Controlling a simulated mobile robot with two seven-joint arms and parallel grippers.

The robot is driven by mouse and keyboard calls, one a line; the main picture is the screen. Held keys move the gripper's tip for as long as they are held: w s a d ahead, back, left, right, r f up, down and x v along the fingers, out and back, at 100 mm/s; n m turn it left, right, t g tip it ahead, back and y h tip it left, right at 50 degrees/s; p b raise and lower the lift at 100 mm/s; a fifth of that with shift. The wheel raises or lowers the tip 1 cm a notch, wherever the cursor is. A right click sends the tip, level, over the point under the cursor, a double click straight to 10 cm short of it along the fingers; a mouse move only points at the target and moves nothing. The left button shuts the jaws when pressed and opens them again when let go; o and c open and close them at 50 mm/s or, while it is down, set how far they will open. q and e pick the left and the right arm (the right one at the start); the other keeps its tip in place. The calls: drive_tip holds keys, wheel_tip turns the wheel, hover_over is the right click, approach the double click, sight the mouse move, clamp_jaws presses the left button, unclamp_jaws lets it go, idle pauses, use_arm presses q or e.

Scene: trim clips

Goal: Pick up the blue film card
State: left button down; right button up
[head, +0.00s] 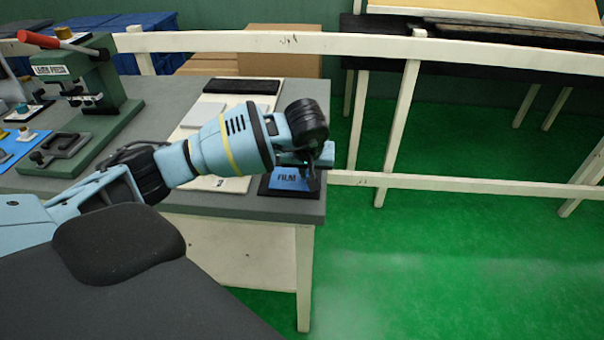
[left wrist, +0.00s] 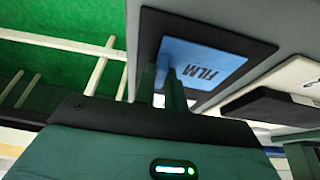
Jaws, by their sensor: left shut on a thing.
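The blue film card (head: 288,178), marked FILM, lies flat on or just over a black pad (head: 266,190) at the right front corner of the grey table. In the left wrist view the card (left wrist: 208,65) shows with a dark border of the pad (left wrist: 148,42) around it. My left gripper (head: 310,172) reaches down at the card's right end. Its fingers (left wrist: 173,80) are shut on the card's near edge. The exact contact is partly hidden by the gripper. I cannot tell whether the card is clear of the pad. My right gripper is not in view.
A white board (head: 215,184) with a grey block and a black block (head: 242,86) lies left of the card. A green press (head: 95,90) with a red handle stands at the table's left. A white rail (head: 300,43) runs behind. Green floor (head: 430,260) lies open to the right.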

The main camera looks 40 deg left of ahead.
use_arm(q)
drive_tip(key=shift+r, duration=0.15)
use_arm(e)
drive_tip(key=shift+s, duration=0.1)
